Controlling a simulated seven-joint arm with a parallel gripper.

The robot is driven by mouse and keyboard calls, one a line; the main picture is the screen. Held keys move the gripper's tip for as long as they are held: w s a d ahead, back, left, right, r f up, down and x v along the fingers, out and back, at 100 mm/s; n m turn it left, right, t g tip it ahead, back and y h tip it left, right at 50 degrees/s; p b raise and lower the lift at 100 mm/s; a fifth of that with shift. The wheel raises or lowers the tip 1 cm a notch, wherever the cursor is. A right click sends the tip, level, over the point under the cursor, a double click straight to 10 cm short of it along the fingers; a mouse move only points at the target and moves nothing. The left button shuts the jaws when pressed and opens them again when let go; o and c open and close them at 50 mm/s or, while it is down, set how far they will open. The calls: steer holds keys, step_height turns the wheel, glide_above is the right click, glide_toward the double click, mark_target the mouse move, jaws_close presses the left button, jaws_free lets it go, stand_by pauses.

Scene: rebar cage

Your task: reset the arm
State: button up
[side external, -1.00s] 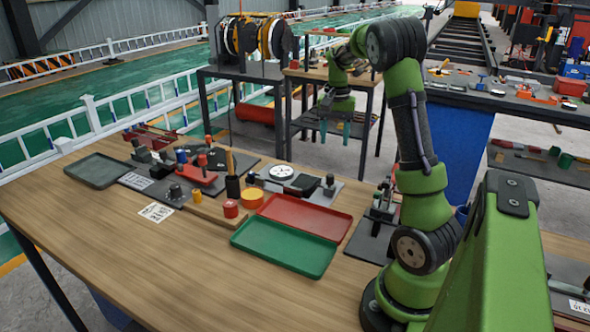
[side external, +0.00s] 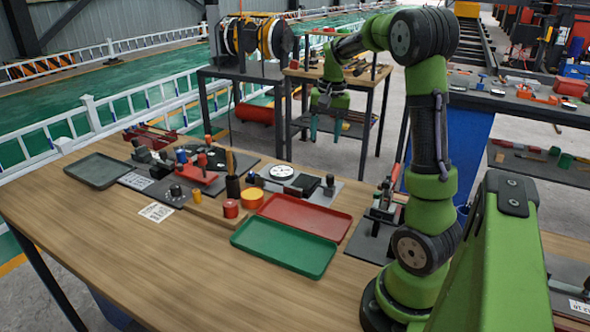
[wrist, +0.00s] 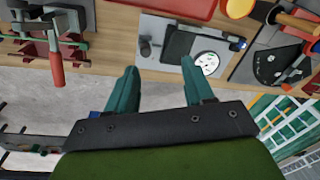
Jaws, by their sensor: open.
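My gripper (side external: 328,128) hangs in the air beyond the far edge of the wooden table, with its teal fingers pointing down. In the wrist view my gripper (wrist: 158,92) shows two teal fingers wide apart with nothing between them. My green arm stands upright at the table's right end and bends over at the top towards the gripper.
The wooden table (side external: 120,245) holds a green tray (side external: 284,248), a red tray (side external: 304,217), a dark tray (side external: 97,171) and several tools and fixtures. A shelf stand (side external: 364,105) is behind the gripper. The table's front is clear.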

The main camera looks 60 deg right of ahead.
steer(key=s+a+r+n+t, duration=0.1)
steer(key=s+a+n+t, duration=0.1)
steer(key=a, duration=0.8)
steer(key=s+a+r+n+t+y, duration=0.1)
steer(key=a+n, duration=0.3)
steer(key=a, duration=0.6)
steer(key=s+a+r+n+t+y, duration=0.1)
steer(key=s+a+n+t, duration=0.2)
steer(key=a, duration=0.7)
steer(key=shift+a+r+n, duration=0.15)
steer(key=shift+r+n, duration=0.15)
steer(key=shift+o, duration=0.2)
